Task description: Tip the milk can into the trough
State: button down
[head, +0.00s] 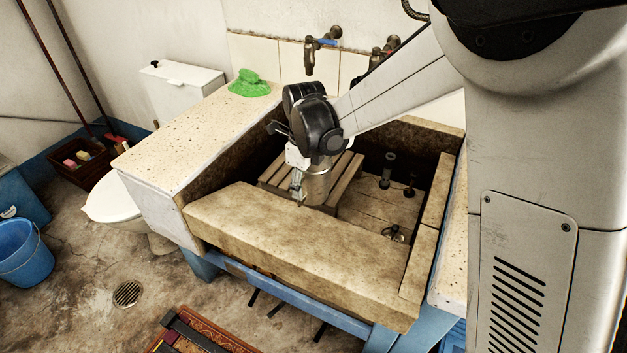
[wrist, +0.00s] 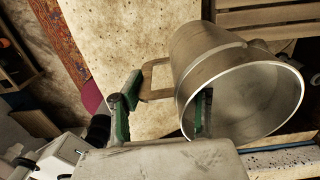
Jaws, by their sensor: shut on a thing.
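The metal milk can (head: 318,186) is inside the stone trough (head: 300,232), near the front wall, at the wooden slatted rack (head: 348,180). It looks roughly upright, but my wrist hides its top. In the wrist view the can (wrist: 200,62) shows its open mouth, with no liquid visible, and a squared side handle (wrist: 157,78). My gripper (head: 298,186) is shut on the can at its handle side. In the wrist view its green-padded fingers (wrist: 168,92) straddle the handle and near rim. Whether the can touches the rack cannot be told.
Taps (head: 322,50) stick out above the trough's back. A green cloth or soap-like item (head: 248,84) lies on the speckled counter at left. Small dark fittings (head: 388,170) stand on the trough floor at right, where there is free room.

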jog(key=shift+a+r+y, duration=0.15)
jog(key=shift+r+y, duration=0.3)
jog(key=shift+y, duration=0.35)
jog(key=shift+r+y+b, duration=0.3)
jog(key=shift+r+y, duration=0.05)
jog(key=shift+y, duration=0.75)
jog(key=shift+a, duration=0.1)
jog(key=shift+y+b, duration=0.55)
jog(key=shift+y, duration=0.15)
jog(key=shift+r, duration=0.15)
jog(key=shift+y, duration=0.3)
